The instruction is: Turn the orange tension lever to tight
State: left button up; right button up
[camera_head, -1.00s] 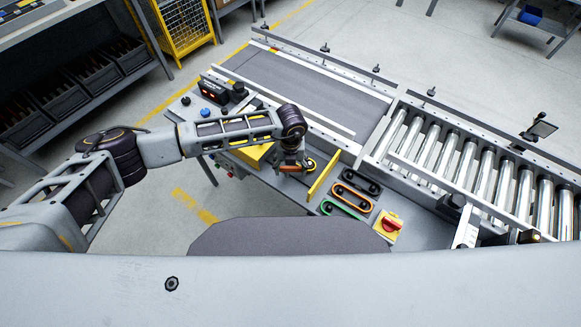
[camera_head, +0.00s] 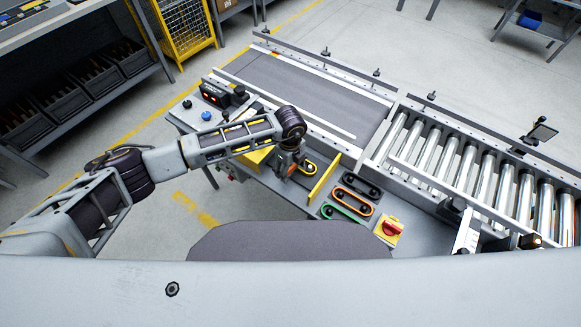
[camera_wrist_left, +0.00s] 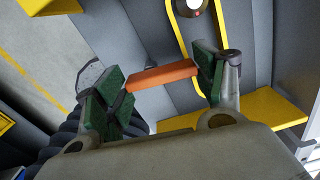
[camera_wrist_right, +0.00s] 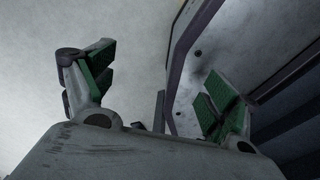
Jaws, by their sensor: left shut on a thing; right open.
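The orange tension lever (camera_wrist_left: 162,77) lies across the space between the finger pads of my left gripper (camera_wrist_left: 160,78) in the left wrist view, one pad at each end. The left gripper is shut on it. In the head view my left gripper (camera_head: 290,163) is low over the panel beside the conveyor, and the lever is mostly hidden by it. A yellow-edged belt loop (camera_wrist_left: 181,40) runs just behind the lever. My right gripper (camera_wrist_right: 155,92) is open and empty in the right wrist view; the head view does not show it. No tight mark is readable.
A yellow upright plate (camera_head: 323,180) stands right of the left gripper. Beyond it are an orange-rimmed belt (camera_head: 353,201), a green-rimmed belt (camera_head: 343,214) and a red knob (camera_head: 391,229). The conveyor belt (camera_head: 300,90) and rollers (camera_head: 470,165) lie behind. A control box (camera_head: 212,94) stands left.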

pick_arm(q)
jog(key=shift+a+n, duration=0.1)
jog(key=shift+n, duration=0.6)
jog(key=shift+w, duration=0.1)
pick_arm(e)
jog(key=shift+w+a+r, duration=0.1)
jog(key=shift+w+a, duration=0.1)
jog(key=shift+w, duration=0.2)
jog(key=shift+w+a+r, duration=0.1)
jog(key=shift+w+a, duration=0.05)
jog(key=shift+w, duration=0.25)
pick_arm(q)
jog(key=o, duration=1)
notch_tip(320, 180, up, 12)
pick_arm(e)
jog(key=shift+s, duration=0.35)
